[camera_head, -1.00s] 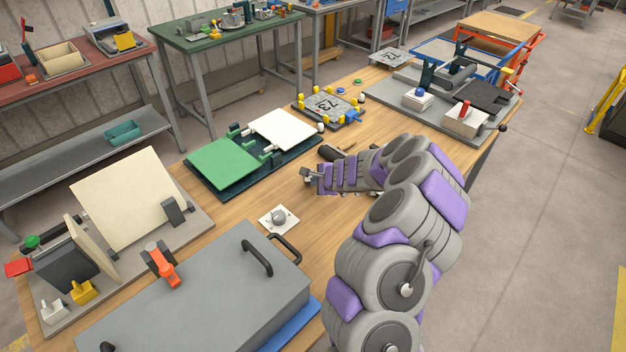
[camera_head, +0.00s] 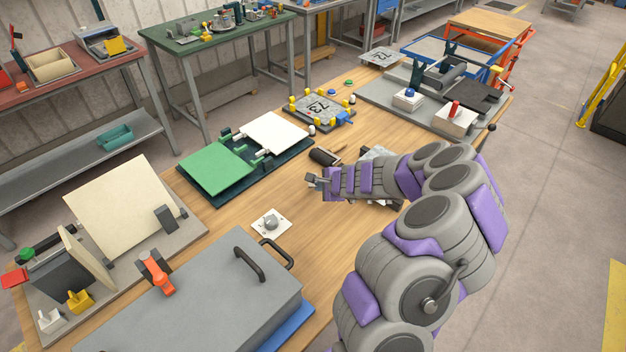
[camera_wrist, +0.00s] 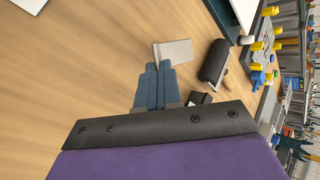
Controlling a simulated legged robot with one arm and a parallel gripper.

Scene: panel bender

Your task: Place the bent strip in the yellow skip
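My gripper (camera_head: 316,181) is above the wooden bench, near its middle. In the wrist view, its blue-grey fingers (camera_wrist: 155,88) are close together with a small pale grey bent strip (camera_wrist: 174,52) at their tips. The strip shows two faces meeting at a fold. It also shows as a small grey piece at the gripper's tip in the head view (camera_head: 312,178). The fingers appear shut on it. No yellow skip is clearly seen; a yellow frame beside a dark box (camera_head: 612,112) is cut off at the right edge, and I cannot tell whether it is the skip.
The bench holds a green-and-white plate fixture (camera_head: 218,171), a grey lidded box (camera_head: 205,290), a knob plate (camera_head: 270,223), a black cylinder (camera_head: 325,157) and a bending fixture (camera_head: 440,98). Bare wood (camera_head: 225,222) lies between them. Open concrete floor (camera_head: 555,170) is to the right.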

